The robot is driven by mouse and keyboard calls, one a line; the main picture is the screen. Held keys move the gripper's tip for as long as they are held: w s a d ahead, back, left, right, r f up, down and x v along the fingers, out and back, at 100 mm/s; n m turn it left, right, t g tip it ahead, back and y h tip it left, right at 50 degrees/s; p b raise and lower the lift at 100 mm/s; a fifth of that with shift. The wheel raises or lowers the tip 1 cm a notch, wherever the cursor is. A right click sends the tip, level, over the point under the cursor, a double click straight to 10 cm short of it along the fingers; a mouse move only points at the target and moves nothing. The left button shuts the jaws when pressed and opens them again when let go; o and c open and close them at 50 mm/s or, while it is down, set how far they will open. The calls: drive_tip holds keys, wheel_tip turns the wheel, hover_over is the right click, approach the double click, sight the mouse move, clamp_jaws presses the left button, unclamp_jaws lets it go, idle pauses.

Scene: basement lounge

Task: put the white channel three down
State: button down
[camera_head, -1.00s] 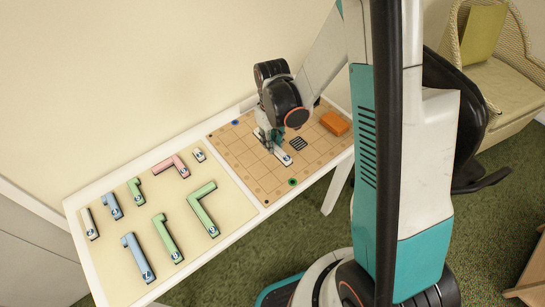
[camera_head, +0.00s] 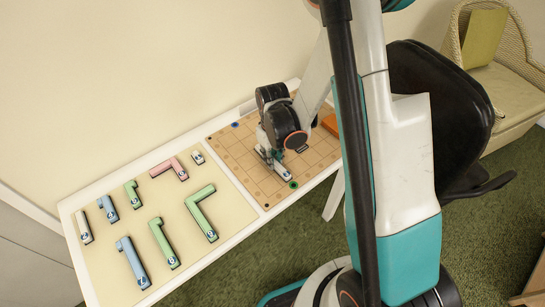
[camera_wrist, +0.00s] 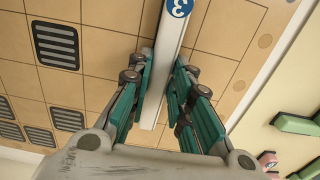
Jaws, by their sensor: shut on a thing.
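The white channel (camera_wrist: 169,52) carries a blue disc with the number 3 on its end. In the wrist view it runs between the teal-padded fingers of my gripper (camera_wrist: 158,95), which is shut on it. In the head view my gripper (camera_head: 270,153) is over the tan gridded board (camera_head: 233,154). The labelled end of the white channel (camera_head: 284,172) sticks out toward the front of the board. Its other end is hidden by my gripper. I cannot tell whether the channel touches the board or hangs just above it.
A cream mat (camera_head: 102,248) at the left holds several green, blue, pink and white channels. An orange block (camera_head: 329,124) sits at the board's back right, partly behind my arm. Dark slotted squares (camera_wrist: 55,46) mark the board. A green ring (camera_head: 293,184) is near its front edge.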

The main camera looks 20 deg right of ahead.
drive_tip(key=c, duration=1.4)
unclamp_jaws()
drive_tip(key=shift+c, duration=0.2)
drive_tip(key=shift+r, duration=0.1)
drive_tip(key=s+r+m+t+p, duration=0.1)
drive_tip(key=s+r+t+p, duration=0.15)
drive_tip(key=r, duration=1.05)
drive_tip(key=s+r+m+t+p, duration=0.1)
drive_tip(key=s+r+p, duration=0.15)
drive_tip(key=r, duration=0.95)
drive_tip(key=s+r+m+t, duration=0.1)
drive_tip(key=s+r+t, duration=0.2)
drive_tip(key=s+r, duration=0.5)
drive_tip(key=shift+s+m+t, duration=0.3)
drive_tip(key=shift+s+t, duration=0.05)
drive_tip(key=shift+s, duration=0.65)
